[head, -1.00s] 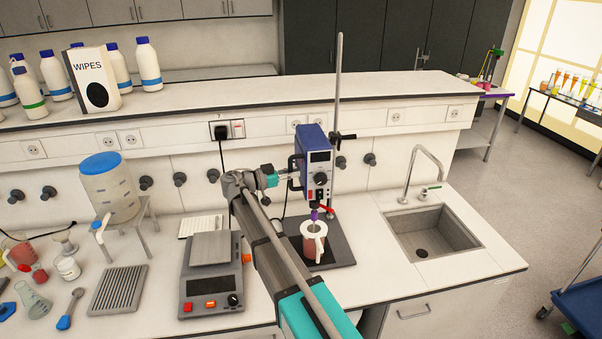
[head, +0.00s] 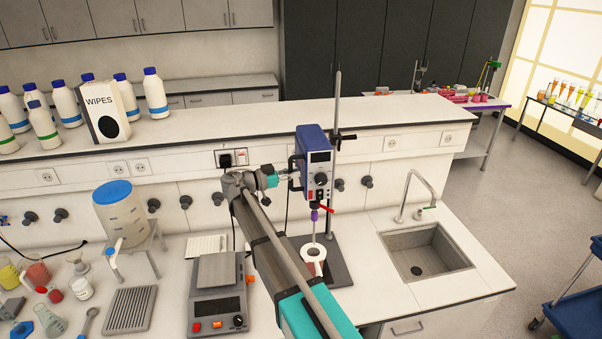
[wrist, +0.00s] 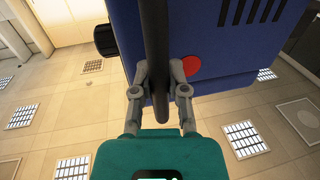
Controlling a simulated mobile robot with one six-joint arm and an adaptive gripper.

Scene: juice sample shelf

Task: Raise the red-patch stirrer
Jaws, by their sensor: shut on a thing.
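The blue stirrer (head: 314,150) hangs on a tall upright rod (head: 337,110); its red patch (wrist: 190,66) shows on its side in the wrist view. My gripper (wrist: 159,76) is shut on the stirrer's black handle (wrist: 157,30), one finger on each side. In the head view the gripper (head: 287,175) is at the stirrer's left side. Below the motor, a purple chuck (head: 314,215) holds a thin shaft (head: 315,233) running down towards a white-rimmed mug (head: 306,268). The shaft's lower end is hidden in the mug.
The mug stands on the dark stand plate (head: 337,272), partly behind my arm. A scale (head: 217,306) stands left of my arm, and a sink (head: 428,252) lies to the right. A raised shelf (head: 250,126) with bottles and a wipes box (head: 106,110) runs behind.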

